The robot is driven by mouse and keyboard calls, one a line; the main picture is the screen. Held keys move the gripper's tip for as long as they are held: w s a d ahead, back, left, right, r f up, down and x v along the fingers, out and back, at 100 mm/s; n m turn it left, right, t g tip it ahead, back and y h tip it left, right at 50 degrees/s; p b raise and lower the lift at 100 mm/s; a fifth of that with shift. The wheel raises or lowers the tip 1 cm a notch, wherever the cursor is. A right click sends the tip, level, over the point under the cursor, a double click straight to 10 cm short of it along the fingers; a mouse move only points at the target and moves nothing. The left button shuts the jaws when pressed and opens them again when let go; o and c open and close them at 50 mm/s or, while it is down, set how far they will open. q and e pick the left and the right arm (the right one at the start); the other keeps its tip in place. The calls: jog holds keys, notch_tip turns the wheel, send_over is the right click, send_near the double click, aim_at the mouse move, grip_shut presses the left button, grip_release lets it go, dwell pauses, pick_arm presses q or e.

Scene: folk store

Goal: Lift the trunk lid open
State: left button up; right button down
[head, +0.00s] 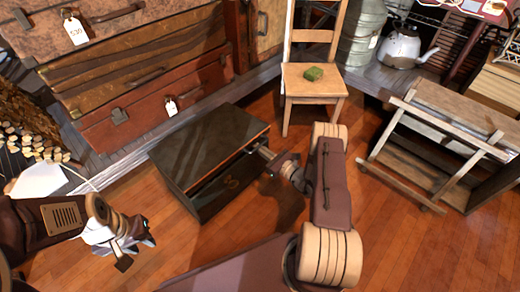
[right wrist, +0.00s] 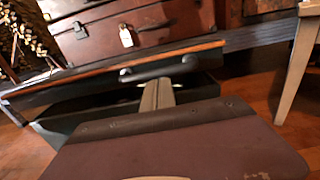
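The trunk (head: 205,150) is a dark green-black box on the wooden floor, with a brown-edged lid. The lid is raised a little at the front, with a dark gap between it and the box. In the right wrist view the lid edge (right wrist: 75,83) runs above the dark box body (right wrist: 60,122). My right gripper (head: 262,152) is at the lid's front edge, near its right end. Its tips seem to be at or under the edge; whether they are shut is unclear. My left gripper (head: 138,250) is apart from the trunk, low at the left, with its fingers spread and empty.
Stacked suitcases (head: 150,100) stand on a low platform behind the trunk. A wooden rack (head: 435,140) is at the right. Floor is clear in front of the trunk.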

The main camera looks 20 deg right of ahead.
aim_at(253, 138)
jog(key=shift+w+r+p, duration=0.15)
jog(key=shift+r+p, duration=1)
jog(key=shift+r, duration=0.25)
jog(key=shift+r+p, duration=0.35)
jog(key=shift+w+a+r+p, duration=0.1)
jog(key=shift+w+r+p, duration=0.05)
jog(key=shift+r+p, duration=0.3)
jog(key=shift+w+a+r+p, duration=0.1)
jog(key=shift+r+p, duration=0.2)
jog(key=shift+r, duration=0.25)
jog(key=shift+w+a+r+p, duration=0.1)
jog(key=shift+w+r+p, duration=0.05)
jog(key=shift+r+p, duration=0.45)
jog(key=shift+w+r+p, duration=0.15)
jog(key=shift+r+p, duration=0.3)
jog(key=shift+r, duration=0.2)
